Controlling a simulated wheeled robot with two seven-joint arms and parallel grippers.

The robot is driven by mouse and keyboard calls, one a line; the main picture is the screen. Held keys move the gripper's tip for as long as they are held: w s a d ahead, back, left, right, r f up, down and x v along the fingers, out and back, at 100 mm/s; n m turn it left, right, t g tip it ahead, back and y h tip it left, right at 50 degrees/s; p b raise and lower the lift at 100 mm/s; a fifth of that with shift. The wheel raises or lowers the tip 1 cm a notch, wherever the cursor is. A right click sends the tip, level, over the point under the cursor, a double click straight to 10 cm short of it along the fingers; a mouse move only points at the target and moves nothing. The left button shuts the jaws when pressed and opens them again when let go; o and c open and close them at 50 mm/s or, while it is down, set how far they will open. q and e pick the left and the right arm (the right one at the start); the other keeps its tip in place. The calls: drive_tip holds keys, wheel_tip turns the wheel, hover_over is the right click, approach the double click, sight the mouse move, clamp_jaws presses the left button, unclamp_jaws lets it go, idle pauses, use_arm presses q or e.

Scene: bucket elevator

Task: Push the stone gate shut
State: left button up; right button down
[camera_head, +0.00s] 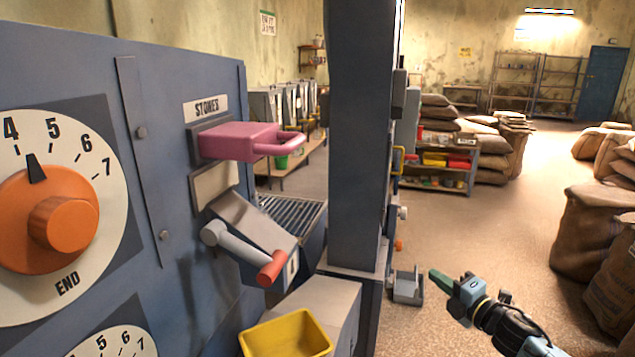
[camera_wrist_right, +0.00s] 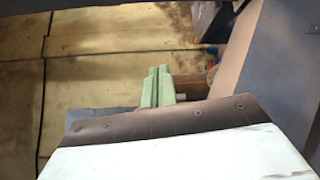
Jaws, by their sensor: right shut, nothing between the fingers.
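The stone gate (camera_head: 237,142) is a pink block with a loop handle under the STONES label (camera_head: 207,107). It juts out from the blue-grey panel at left in the head view. My right gripper (camera_head: 437,277) is at lower right, well away from the gate and beyond the grey upright column. Its green fingers are together and empty. They also show in the right wrist view (camera_wrist_right: 157,84), pointing at a blurred floor-like surface. The gate is not recognisable in that view. My left gripper is not in view.
Below the gate are a metal chute, a grey lever with a red grip (camera_head: 271,268) and a yellow bin (camera_head: 287,335). A tall grey column (camera_head: 357,140) stands between the gate and my right gripper. Sacks (camera_head: 592,228) lie at right; the floor between is open.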

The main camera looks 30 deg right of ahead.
drive_tip(key=w+a+r+n+t+y, duration=0.1)
drive_tip(key=a+r+n+y, duration=0.15)
drive_tip(key=r, duration=0.35)
drive_tip(key=w+a+r+n+t+y, duration=0.1)
drive_tip(key=r+n, duration=0.3)
drive_tip(key=r, duration=0.2)
drive_tip(key=s+a+r+n+g+y, duration=0.2)
drive_tip(key=a+r+n+y, duration=0.3)
drive_tip(key=a+r+n, duration=0.3)
drive_tip(key=s+a+r+n+g+y, duration=0.2)
drive_tip(key=a+r+n+y, duration=0.4)
drive_tip(key=a+r+n, duration=0.2)
wheel_tip(320, 180, up, 3)
drive_tip(key=shift+s+a+f+n+b, duration=0.1)
drive_tip(key=shift+s+a+n+b, duration=0.2)
drive_tip(key=shift+n, duration=0.85)
approach(298, 145)
drive_tip(key=f+x, duration=0.1)
drive_tip(key=x, duration=0.2)
drive_tip(key=shift+w+a+r+p, duration=0.5)
drive_tip(key=shift+w+r+p, duration=0.25)
drive_tip(key=shift+r+p, duration=0.25)
drive_tip(key=shift+w+a+p, duration=0.3)
drive_tip(key=shift+w+p, duration=0.1)
drive_tip(key=shift+p, duration=0.15)
drive_tip(key=shift+w+a+p, duration=0.35)
